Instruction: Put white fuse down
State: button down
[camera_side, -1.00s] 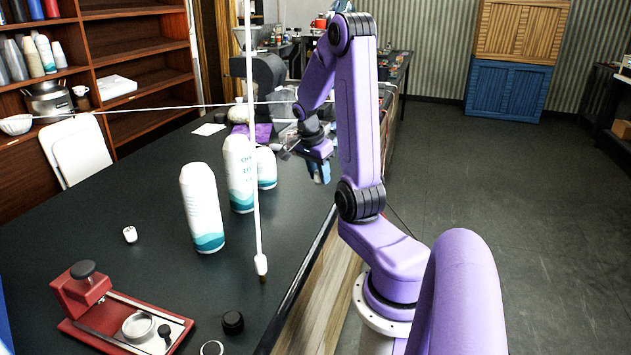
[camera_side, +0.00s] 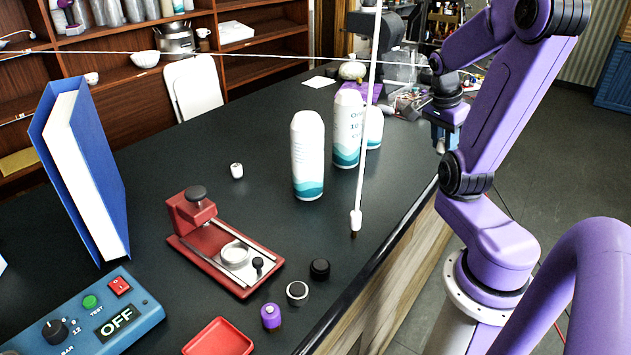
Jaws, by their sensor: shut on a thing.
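My gripper (camera_side: 440,142) is at the back right, near the table's right edge and beyond the white bottles. It is small and partly hidden by my own arm. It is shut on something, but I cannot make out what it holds. A small white cylinder (camera_side: 237,171), which may be a white fuse, stands on the black table left of the bottles, well apart from my gripper. A purple fuse-like piece (camera_side: 271,317) stands at the front edge.
A red press (camera_side: 222,250), dark caps (camera_side: 319,269), a red tray (camera_side: 218,338) and a blue test box (camera_side: 90,318) occupy the front. A blue binder (camera_side: 85,170) stands left. White bottles (camera_side: 307,155) stand mid-table. A white cable (camera_side: 368,120) crosses the view vertically. Bare tabletop lies left of the bottles.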

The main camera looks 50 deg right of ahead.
jog(key=w+a+n+t, duration=0.1)
jog(key=w+a+n, duration=0.4)
jog(key=w+a, duration=0.45)
jog(key=w+a+n+t, duration=0.2)
jog(key=w+a+n, duration=0.35)
jog(key=a, duration=0.65)
jog(key=s+a+n+t+y, duration=0.2)
jog(key=a+n, duration=0.7)
jog(key=a, duration=1.7)
jog(key=g, duration=0.1)
send_near(196, 298)
jog(key=shift+w+d+f+m, duration=0.25)
jog(key=shift+d+f, duration=0.45)
jog(key=shift+w+a+f, duration=0.3)
jog(key=shift+w+f, duration=0.1)
jog(key=shift+f, duration=0.2)
jog(key=shift+s+a+x, duration=0.1)
jog(key=shift+a+x, duration=0.05)
jog(key=shift+x, duration=0.7)
jog(key=shift+s+a+x, duration=0.1)
jog(key=shift+s+x, duration=0.05)
jog(key=shift+x, duration=0.65)
jog(key=shift+f, duration=0.2)
